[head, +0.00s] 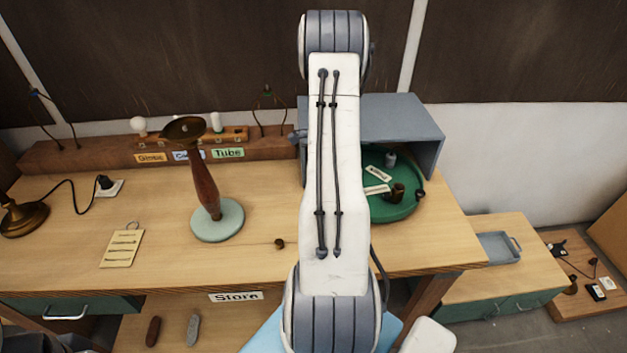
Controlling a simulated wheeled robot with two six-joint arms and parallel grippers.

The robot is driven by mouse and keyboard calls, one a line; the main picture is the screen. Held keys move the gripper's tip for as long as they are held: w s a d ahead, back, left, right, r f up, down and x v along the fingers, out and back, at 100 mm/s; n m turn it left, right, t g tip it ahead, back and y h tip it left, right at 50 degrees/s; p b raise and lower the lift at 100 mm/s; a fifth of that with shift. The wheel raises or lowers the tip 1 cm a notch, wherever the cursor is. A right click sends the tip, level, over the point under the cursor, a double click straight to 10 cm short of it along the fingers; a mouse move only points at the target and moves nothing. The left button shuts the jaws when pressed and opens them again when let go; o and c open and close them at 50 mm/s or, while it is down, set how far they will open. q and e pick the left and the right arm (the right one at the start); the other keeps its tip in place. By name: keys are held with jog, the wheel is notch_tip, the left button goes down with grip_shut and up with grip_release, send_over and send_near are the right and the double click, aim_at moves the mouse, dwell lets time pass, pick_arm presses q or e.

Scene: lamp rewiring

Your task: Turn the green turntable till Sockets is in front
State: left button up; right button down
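The green turntable (402,212) sits at the right end of the workbench, partly inside a grey open-fronted housing (405,110). White label cards (377,190) stand on it, their words too small to read, so I cannot tell which section is in front. A dark brown cylindrical part (398,193) and a small grey piece (390,158) are also on it. One of my arms rises through the middle of the view and hides the turntable's left part. Neither gripper can be seen.
A wooden lamp stem on a pale green round base (218,222) stands mid-bench. A small brown knob (279,243) and a yellow note (122,248) lie on the bench. A rack with labels (228,153) is at the back. A lower cabinet with a grey tray (494,247) is at right.

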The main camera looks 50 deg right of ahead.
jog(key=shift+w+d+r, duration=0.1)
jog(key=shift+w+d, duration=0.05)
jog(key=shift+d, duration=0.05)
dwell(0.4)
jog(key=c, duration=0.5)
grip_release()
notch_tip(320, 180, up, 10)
jog(key=b, duration=0.2)
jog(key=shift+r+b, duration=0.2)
jog(key=shift+b, duration=0.1)
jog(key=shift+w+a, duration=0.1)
